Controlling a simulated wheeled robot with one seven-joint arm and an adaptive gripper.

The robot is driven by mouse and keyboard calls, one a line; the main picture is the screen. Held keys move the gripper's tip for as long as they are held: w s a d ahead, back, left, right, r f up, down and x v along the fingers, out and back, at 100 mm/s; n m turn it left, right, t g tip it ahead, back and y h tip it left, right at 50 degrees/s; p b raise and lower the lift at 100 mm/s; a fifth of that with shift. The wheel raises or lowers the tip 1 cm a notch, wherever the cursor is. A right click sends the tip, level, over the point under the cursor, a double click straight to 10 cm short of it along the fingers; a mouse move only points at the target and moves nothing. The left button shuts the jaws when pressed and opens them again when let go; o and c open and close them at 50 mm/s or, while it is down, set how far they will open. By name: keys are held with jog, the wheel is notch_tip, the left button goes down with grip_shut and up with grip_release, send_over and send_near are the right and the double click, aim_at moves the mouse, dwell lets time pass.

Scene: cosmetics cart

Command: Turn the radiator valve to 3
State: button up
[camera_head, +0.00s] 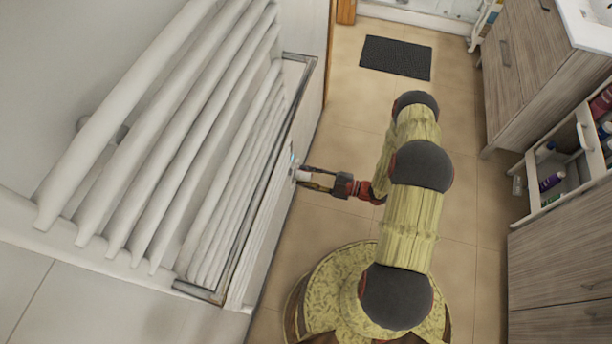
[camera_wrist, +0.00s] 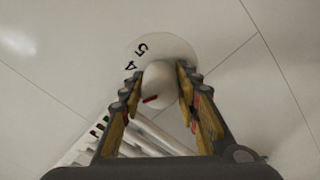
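The white radiator valve knob (camera_wrist: 160,80) shows in the middle of the wrist view, with a short red mark (camera_wrist: 150,99) on its lower-left part. Behind it is a round white dial (camera_wrist: 165,48); the black numbers 5 and 4 show on its left side, and other numbers are hidden or not visible. My gripper (camera_wrist: 160,72) has one finger on each side of the knob, with both tips close against it. In the head view, my gripper (camera_head: 302,177) reaches left to the white valve beside the radiator frame.
The white radiator (camera_head: 165,130) with long tubes fills the left of the head view. A dark mat (camera_head: 396,57) lies on the tiled floor at the back. Wooden cabinets (camera_head: 560,240) and a shelf with bottles (camera_head: 552,181) stand at right. The floor between is clear.

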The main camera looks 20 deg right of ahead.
jog(key=o, duration=0.5)
jog(key=shift+c, duration=0.2)
jog(key=shift+d, duration=0.1)
jog(key=v, duration=1.2)
